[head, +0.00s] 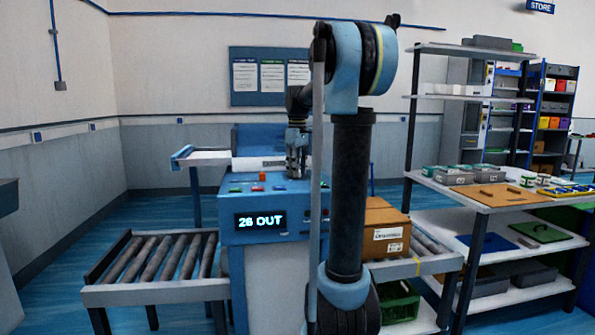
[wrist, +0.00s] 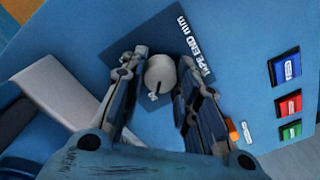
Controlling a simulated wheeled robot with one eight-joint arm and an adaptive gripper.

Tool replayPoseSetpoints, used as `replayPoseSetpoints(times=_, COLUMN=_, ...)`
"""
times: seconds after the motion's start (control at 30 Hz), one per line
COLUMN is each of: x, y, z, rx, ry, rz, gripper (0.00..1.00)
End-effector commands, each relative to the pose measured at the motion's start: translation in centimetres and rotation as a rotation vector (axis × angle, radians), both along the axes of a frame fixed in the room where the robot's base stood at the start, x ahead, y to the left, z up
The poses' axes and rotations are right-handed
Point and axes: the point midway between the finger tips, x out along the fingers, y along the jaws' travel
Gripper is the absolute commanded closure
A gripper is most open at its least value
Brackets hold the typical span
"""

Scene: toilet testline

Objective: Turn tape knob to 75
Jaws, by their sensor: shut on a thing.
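The tape knob (wrist: 160,73) is a pale round knob on a dark plate (wrist: 133,36) lettered "TAPE END mm" in the wrist view. My gripper (wrist: 160,66) has one finger on each side of the knob and is shut on it. In the head view my gripper (head: 297,165) points down onto the top of the blue machine (head: 229,211), and the knob cannot be made out there. The display (head: 260,221) on the machine's front reads "26 OUT".
Blue, red and green buttons (wrist: 289,103) sit right of the knob, and a small orange piece (wrist: 232,131) is near my right finger. A roller conveyor (head: 160,258) stands left of the machine. A cardboard box (head: 386,232) and a shelf of trays (head: 480,190) stand right.

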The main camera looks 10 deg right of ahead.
Motion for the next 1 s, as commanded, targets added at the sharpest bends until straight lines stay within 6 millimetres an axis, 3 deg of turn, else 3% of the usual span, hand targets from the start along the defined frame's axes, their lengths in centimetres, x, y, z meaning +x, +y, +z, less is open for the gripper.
replayPoseSetpoints(times=1.0, x=0.28, y=0.21, z=0.05, rx=-0.009, ry=-0.006, rz=-0.102, gripper=0.96)
